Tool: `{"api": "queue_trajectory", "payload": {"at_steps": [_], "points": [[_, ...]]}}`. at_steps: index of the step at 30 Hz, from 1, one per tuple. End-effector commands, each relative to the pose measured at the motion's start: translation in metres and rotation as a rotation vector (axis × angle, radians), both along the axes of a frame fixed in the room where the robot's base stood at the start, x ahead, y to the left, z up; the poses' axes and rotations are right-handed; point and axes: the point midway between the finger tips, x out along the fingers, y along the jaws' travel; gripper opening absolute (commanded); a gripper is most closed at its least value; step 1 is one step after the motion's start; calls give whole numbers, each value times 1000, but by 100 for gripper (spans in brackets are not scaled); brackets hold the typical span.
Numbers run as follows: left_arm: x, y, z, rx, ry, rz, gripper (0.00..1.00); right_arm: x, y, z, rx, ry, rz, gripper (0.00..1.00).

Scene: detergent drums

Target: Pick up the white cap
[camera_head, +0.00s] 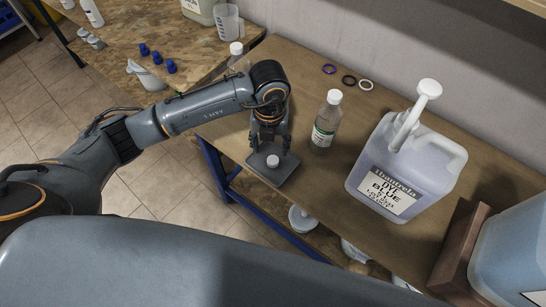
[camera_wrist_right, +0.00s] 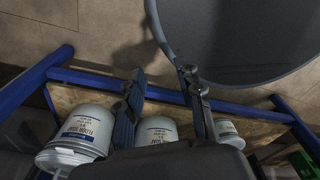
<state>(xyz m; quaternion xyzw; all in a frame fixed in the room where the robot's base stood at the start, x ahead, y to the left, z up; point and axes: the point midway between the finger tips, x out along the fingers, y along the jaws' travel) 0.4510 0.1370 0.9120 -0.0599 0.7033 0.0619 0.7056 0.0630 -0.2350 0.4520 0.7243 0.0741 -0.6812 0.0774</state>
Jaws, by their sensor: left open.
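The white cap (camera_head: 272,161) sits on a small dark grey plate (camera_head: 284,173) near the front edge of the wooden table, in the head view. My left gripper (camera_head: 269,148) is open and points down just behind the cap, with its fingers close to it; I cannot tell whether they touch it. My right gripper (camera_wrist_right: 163,74) shows in the right wrist view with its two fingers apart and nothing between them. It is over the lower shelf area, away from the cap.
A clear bottle with a white cap (camera_head: 326,125) stands right of the plate. A large jug with a pump (camera_head: 408,170) is further right. White tubs (camera_wrist_right: 83,130) stand on the shelf below.

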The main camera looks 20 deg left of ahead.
Motion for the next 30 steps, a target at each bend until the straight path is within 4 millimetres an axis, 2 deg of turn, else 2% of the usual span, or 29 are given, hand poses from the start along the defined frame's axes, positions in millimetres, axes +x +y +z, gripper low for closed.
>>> {"api": "queue_trajectory", "payload": {"at_steps": [2,4,10,13,18,26,27,30], "points": [[0,0,-11,-1,2,1,57,-5,0,3,-1,7,0,36],[0,-1,-17,-1,1,1,57,-3,0,4,-1,3,0,36],[1,-2,-31,-1,3,0,57,30,1,13,4,-47,1,36],[3,-5,-45,-2,3,0,57,38,2,22,6,-60,1,36],[4,-5,-68,-2,2,0,57,33,1,25,4,-51,1,36],[4,-5,-74,-4,-1,-2,57,16,-1,24,-1,-26,1,36],[5,-5,-74,-4,-1,-2,55,15,-2,24,-1,-24,1,36],[5,-5,-74,-3,-1,-2,38,15,-2,24,-1,-25,1,36]]}}
